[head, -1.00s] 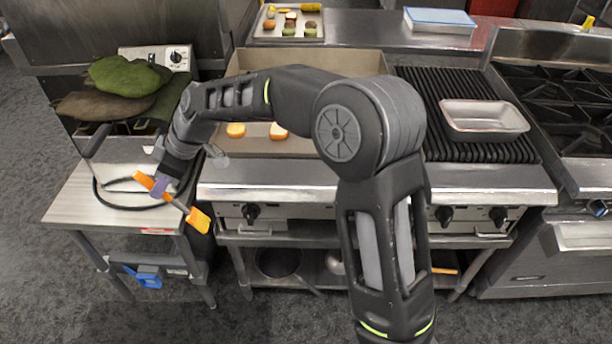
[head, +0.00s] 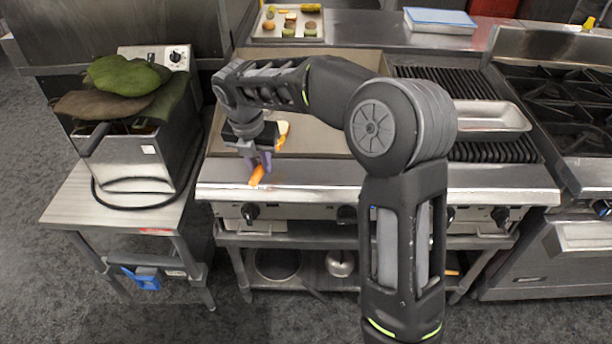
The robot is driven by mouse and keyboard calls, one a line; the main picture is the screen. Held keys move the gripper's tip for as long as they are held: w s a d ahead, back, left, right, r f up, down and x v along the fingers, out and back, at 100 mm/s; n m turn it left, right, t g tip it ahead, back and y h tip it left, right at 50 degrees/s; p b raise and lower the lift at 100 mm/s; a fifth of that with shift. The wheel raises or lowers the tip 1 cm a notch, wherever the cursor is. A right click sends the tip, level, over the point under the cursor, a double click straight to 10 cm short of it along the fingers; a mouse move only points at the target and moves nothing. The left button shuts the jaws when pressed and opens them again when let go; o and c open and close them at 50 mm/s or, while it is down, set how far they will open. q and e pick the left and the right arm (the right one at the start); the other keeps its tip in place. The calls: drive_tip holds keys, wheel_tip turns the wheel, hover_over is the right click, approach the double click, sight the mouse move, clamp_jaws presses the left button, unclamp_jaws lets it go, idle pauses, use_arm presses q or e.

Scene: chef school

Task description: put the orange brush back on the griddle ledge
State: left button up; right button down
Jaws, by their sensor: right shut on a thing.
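My right gripper (head: 258,161) is shut on the orange brush (head: 257,176). It holds the brush over the left part of the griddle's steel front ledge (head: 320,197). One orange end shows below the fingers; the rest of the brush is largely hidden by the gripper. I cannot tell whether the brush touches the ledge. The griddle plate (head: 325,141) lies just behind, partly covered by my right arm. My left gripper is out of view.
A fryer (head: 150,160) with green and brown cloth-like items on top stands on a side table (head: 75,205) at left. A metal pan (head: 490,116) sits on the grill (head: 500,152) at right. Bread-like food (head: 284,127) lies behind the gripper. The ledge's middle looks clear.

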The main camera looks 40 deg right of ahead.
drive_tip(key=s+d+r+n+t, duration=0.1)
drive_tip(key=s+d, duration=0.3)
drive_tip(key=d, duration=0.6)
drive_tip(key=shift+s+r+n+t+h, duration=0.15)
drive_tip(key=shift+n+t+h, duration=0.25)
drive_tip(key=shift+n, duration=0.1)
drive_tip(key=shift+f, duration=3.15)
drive_tip(key=shift+f, duration=1.9)
drive_tip(key=c, duration=1.3)
unclamp_jaws()
drive_tip(key=shift+r, duration=0.1)
